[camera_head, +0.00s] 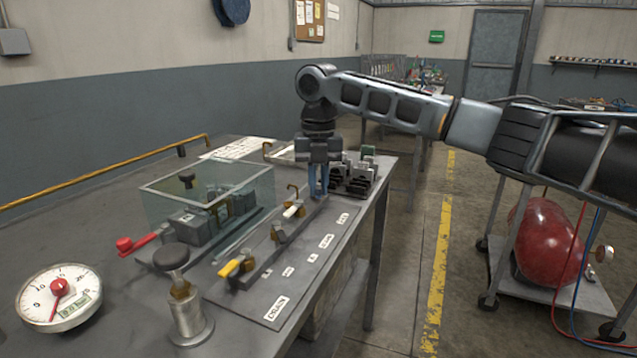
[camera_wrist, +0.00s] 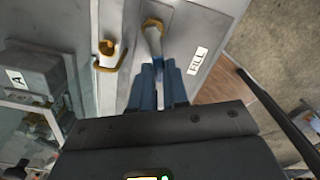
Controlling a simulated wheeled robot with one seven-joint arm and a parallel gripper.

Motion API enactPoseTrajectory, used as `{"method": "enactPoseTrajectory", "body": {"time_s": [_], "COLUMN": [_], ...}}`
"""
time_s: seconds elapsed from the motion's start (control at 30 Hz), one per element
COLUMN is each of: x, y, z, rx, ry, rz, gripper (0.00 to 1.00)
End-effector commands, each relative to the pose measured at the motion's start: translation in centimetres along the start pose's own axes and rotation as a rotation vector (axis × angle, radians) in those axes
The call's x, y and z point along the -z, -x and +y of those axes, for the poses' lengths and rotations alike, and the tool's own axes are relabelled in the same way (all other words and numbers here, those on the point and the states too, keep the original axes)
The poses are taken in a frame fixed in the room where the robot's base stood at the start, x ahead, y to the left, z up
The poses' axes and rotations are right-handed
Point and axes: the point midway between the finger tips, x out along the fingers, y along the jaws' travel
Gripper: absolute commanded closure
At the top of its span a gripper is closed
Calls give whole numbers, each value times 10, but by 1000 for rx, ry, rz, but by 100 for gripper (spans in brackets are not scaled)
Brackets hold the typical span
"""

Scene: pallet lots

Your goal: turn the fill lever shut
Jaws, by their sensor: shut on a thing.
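The fill lever (camera_wrist: 153,40) shows in the wrist view as a pale handle with a brass end, beside a white FILL label (camera_wrist: 199,60). My gripper (camera_wrist: 158,68) is shut on the lever's near end, its blue fingers on either side. In the head view my gripper (camera_head: 318,194) points straight down at the far end of the grey valve panel (camera_head: 310,262). There its fingers and body hide most of the lever. The exact angle of the lever against its pipe is hard to tell.
A yellow-handled lever (camera_head: 237,266) and a white-handled one (camera_head: 293,210) stand nearer on the bench. A glass-walled box (camera_head: 210,195), a red handle (camera_head: 132,243), a plunger knob (camera_head: 171,257) and a dial gauge (camera_head: 59,297) are to the left. Dark blocks (camera_head: 361,178) stand right behind my gripper.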

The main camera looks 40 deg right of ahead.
Motion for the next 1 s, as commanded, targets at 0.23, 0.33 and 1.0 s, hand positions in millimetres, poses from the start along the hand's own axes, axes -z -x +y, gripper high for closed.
{"method": "enactPoseTrajectory", "body": {"time_s": [0.23, 0.33, 1.0], "x": [0, 0, -5], "y": [3, 5, 0], "z": [2, 5, 18], "rx": [-2, -4, -1], "ry": [-28, -88, -470], "rz": [2, 3, -1], "gripper": [100, 100, 100]}}
